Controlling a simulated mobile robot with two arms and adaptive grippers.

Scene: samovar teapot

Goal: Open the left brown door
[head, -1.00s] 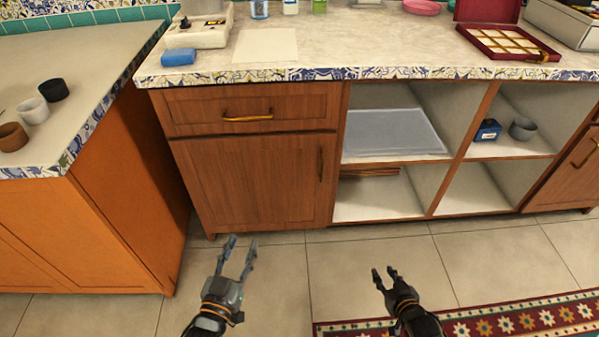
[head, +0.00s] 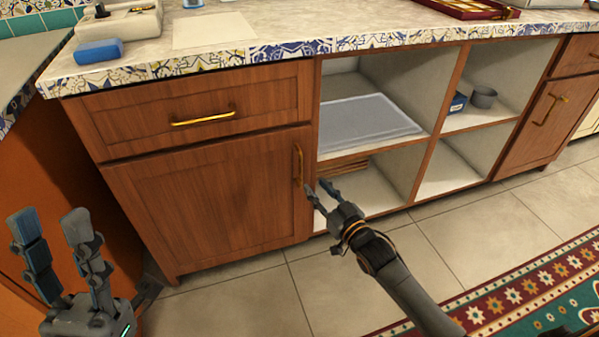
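The left brown door (head: 205,208) is shut, below a drawer in the wooden cabinet. Its upright brass handle (head: 298,166) is near the door's right edge. My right gripper (head: 317,188) is open, with its fingertips just below and to the right of the handle in the picture. I cannot tell whether a finger touches the handle or the door edge; nothing shows between the fingers. My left gripper (head: 50,222) is open and empty at the lower left, in front of the orange cabinet side.
The drawer (head: 195,113) above the door is shut. Open shelves to the right hold a pale tray (head: 365,122), a blue box (head: 457,103) and a grey cup (head: 483,97). A patterned rug (head: 515,290) lies on the floor at the lower right.

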